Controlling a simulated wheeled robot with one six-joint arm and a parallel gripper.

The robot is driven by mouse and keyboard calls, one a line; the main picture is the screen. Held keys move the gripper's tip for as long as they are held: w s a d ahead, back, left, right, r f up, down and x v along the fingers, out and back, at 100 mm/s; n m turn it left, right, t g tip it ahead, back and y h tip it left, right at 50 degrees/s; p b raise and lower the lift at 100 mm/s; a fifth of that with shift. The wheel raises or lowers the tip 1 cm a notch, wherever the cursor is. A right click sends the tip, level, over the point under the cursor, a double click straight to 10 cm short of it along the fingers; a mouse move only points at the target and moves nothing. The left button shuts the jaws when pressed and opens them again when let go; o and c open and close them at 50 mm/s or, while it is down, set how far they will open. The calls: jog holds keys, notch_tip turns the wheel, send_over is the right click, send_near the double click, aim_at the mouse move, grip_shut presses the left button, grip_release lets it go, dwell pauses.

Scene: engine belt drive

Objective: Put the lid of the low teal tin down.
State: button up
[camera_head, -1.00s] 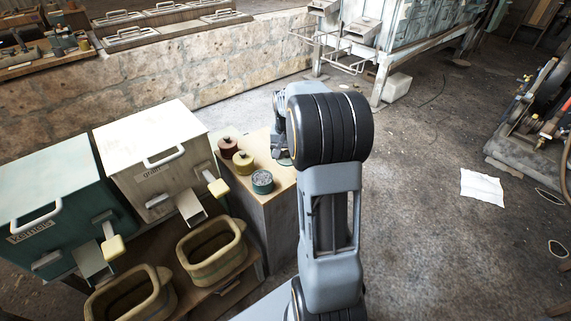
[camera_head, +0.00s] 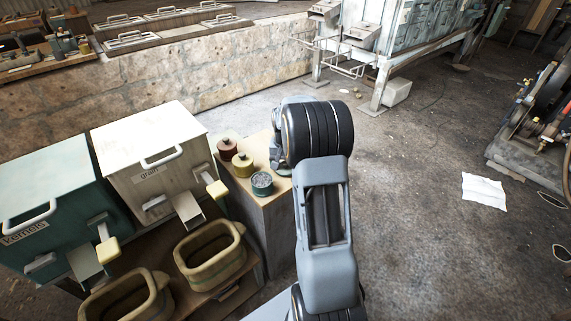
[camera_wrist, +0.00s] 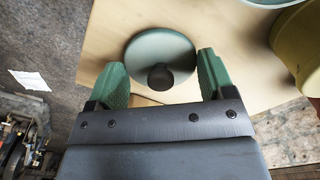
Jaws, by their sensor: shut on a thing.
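The teal lid (camera_wrist: 160,47), a round disc with a dark knob, sits between the green fingers of my gripper (camera_wrist: 163,66) in the wrist view. My gripper is shut on the lid across its rim. In the head view my gripper (camera_head: 279,152) is over the right side of the wooden stand's top, mostly hidden behind my arm. The low teal tin (camera_head: 262,184) stands open to the left of it, with greyish contents. Whether the lid touches the top cannot be told.
The white grain bin (camera_head: 150,150) and teal kernels bin (camera_head: 55,205) are at left. Bare wood surrounds the lid in the wrist view.

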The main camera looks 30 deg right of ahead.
jog(key=shift+f, duration=0.15)
jog(key=o, duration=0.9)
notch_tip(320, 180, up, 12)
jog(key=p, duration=0.3)
jog(key=s+a+r+n+t, duration=0.1)
jog(key=s+a+r+n, duration=0.1)
jog(key=s+a, duration=0.3)
jog(key=s+a+r+n, duration=0.2)
jog(key=s+a, duration=0.1)
jog(key=a, duration=0.4)
jog(key=shift+s+a+f+n+t, duration=0.4)
jog(key=shift+s+a+n, duration=0.2)
jog(key=shift+s+a, duration=0.95)
jog(key=shift+s+a+f+n+t, duration=0.25)
jog(key=shift+s+a+f+n, duration=0.5)
jog(key=shift+s, duration=1.35)
jog(key=shift+s+a+f+n+t, duration=0.15)
jog(key=shift+s+a+n+t, duration=0.25)
jog(key=shift+s+a, duration=1.25)
jog(key=shift+s+d, duration=0.15)
jog(key=shift+d, duration=0.05)
